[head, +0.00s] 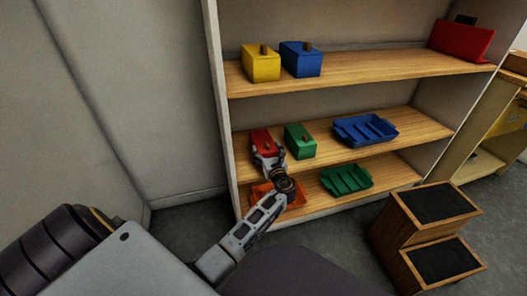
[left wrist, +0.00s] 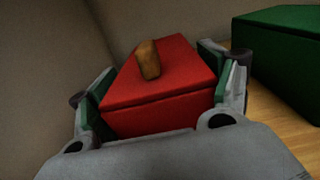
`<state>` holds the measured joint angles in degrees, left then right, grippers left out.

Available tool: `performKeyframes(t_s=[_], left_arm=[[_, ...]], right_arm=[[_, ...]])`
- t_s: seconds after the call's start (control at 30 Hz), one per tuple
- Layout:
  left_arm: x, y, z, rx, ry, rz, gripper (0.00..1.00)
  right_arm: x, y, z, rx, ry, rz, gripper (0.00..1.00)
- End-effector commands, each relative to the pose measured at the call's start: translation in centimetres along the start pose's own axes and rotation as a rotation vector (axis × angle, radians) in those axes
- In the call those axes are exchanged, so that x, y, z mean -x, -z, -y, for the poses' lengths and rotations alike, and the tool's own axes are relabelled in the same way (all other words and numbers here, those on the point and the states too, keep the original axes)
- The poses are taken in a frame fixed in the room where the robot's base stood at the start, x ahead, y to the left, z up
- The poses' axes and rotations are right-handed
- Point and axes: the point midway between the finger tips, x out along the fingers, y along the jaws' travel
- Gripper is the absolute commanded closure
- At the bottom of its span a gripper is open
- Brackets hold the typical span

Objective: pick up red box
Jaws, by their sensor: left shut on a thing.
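The red box (head: 262,136) stands on the middle shelf at its left end. In the left wrist view the red box (left wrist: 160,85) fills the middle, with a wooden knob on its lid. My left gripper (head: 268,158) reaches in from the front. Its fingers lie along both sides of the box, and the gripper (left wrist: 163,100) is shut on it. The front of the box is partly hidden by the gripper in the head view. Whether the box touches the shelf cannot be told. My right gripper is not in view.
A green box (head: 300,141) stands just right of the red box. A blue tray (head: 365,130) lies further right. Yellow (head: 260,63) and blue (head: 301,59) boxes stand on the shelf above. A green tray (head: 346,179) is below. A wooden step stool (head: 425,233) stands at the front right.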

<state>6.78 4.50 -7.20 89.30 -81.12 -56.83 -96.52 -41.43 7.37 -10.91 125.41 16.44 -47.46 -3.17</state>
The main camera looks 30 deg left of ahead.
Motion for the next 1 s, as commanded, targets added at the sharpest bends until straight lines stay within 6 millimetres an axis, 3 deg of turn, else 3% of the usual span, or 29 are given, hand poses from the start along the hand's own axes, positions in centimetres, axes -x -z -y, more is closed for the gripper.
performKeyframes(t_s=[0.57, 1.0], left_arm=[[0.0, -1.0, 0.0, 0.000, 0.000, 0.001, 0.48], [0.0, -5.4, 0.0, 0.002, -0.001, 0.002, 0.49]], right_arm=[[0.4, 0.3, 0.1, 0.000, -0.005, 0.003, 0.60], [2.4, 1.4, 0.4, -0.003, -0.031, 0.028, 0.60]])
